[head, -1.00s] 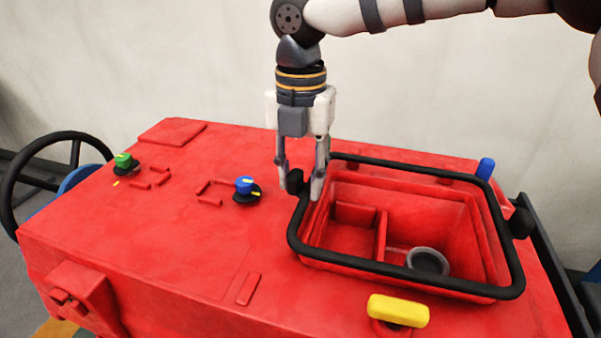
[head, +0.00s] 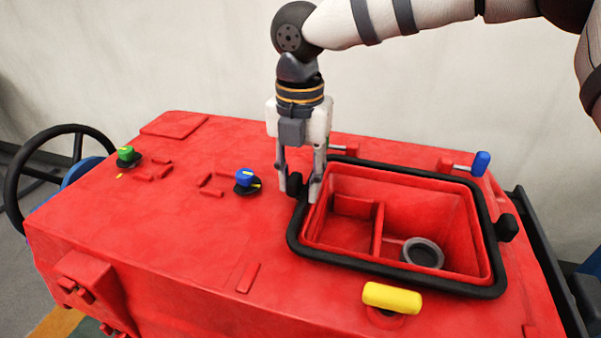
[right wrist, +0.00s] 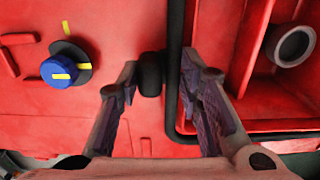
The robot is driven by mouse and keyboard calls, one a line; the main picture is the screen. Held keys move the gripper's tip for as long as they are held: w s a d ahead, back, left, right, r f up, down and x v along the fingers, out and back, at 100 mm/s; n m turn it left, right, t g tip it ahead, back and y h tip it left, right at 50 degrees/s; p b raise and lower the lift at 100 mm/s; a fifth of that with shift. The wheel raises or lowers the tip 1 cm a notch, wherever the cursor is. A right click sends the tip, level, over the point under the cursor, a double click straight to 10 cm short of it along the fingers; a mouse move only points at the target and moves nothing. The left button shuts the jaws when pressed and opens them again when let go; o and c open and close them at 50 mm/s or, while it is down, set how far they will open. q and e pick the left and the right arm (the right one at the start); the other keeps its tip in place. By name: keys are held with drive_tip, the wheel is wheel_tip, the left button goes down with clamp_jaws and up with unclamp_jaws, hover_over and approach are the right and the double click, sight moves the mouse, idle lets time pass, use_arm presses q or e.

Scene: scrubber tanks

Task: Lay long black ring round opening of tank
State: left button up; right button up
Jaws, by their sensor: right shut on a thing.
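The long black ring (head: 350,264) is a rounded rectangle with a black knob at each short end. It surrounds the raised red lip of the tank (head: 425,208) on all sides and looks low against the red top; I cannot tell if it touches everywhere. The fingers hide part of the ring's left end. My left gripper is out of view.
A blue-handled latch (head: 481,163) stands behind the tank and a yellow-handled one (head: 392,298) in front. Blue (head: 245,178) and green (head: 126,154) dials are left on the red top. A grey round port (head: 423,254) is inside the tank. A black wheel (head: 15,190) is far left.

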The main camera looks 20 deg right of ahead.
drive_tip(key=shift+s+f, duration=0.1)
drive_tip(key=shift+f, duration=0.25)
drive_tip(key=shift+s+f, duration=0.2)
drive_tip(key=shift+f, duration=0.65)
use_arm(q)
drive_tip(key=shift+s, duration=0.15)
use_arm(e)
drive_tip(key=shift+s+f, duration=0.1)
drive_tip(key=shift+f, duration=0.05)
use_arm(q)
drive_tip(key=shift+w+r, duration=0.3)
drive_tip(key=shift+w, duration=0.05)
use_arm(e)
drive_tip(key=shift+a, duration=0.1)
drive_tip(key=o, duration=1.3)
drive_tip(key=shift+c, duration=0.2)
drive_tip(key=shift+w+p, duration=0.3)
drive_tip(key=shift+r, duration=0.35)
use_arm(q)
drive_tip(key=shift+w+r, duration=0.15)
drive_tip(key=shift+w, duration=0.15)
use_arm(e)
drive_tip(key=shift+r, duration=0.15)
